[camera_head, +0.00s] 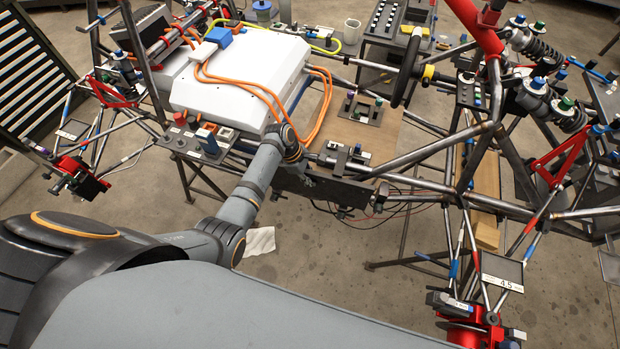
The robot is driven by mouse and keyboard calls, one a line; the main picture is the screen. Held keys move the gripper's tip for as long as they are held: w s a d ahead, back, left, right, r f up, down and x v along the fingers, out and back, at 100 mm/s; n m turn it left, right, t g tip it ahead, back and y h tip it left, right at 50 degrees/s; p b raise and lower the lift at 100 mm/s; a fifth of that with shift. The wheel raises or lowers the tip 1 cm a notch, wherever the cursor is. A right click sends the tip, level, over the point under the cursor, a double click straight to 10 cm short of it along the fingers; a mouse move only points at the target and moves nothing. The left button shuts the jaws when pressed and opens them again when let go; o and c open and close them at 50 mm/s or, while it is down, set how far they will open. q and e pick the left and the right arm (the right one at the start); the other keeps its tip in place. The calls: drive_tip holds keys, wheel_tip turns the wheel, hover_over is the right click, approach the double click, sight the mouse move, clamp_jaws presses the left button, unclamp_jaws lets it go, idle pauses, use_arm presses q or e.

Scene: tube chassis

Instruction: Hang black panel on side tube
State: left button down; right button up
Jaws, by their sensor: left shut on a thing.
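The black panel (335,190) is a dark, narrow strip at the middle of the frame's near side, seen mostly from above. My left gripper (305,172) is at the panel's left part and shut on it; the fingertips are small and partly hidden by the wrist. The side tube (425,183) is a grey metal bar running right from the panel's far end. The panel lies along the near side of the frame there; whether it touches or hangs on the tube cannot be told. My right gripper is not in view.
A white box (240,78) with orange cables sits behind my left wrist. A wooden board (375,135) carries small black fixtures. Dark loose wires (385,212) hang below the panel. A white cloth (260,241) lies on the floor. Red brake parts (470,330) stand at lower right.

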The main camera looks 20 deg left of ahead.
use_arm(q)
drive_tip(key=c, duration=1.3)
unclamp_jaws()
drive_tip(key=shift+w+f, duration=0.1)
drive_tip(key=shift+f, duration=0.45)
drive_tip(key=v, duration=0.8)
drive_tip(key=shift+r, duration=0.15)
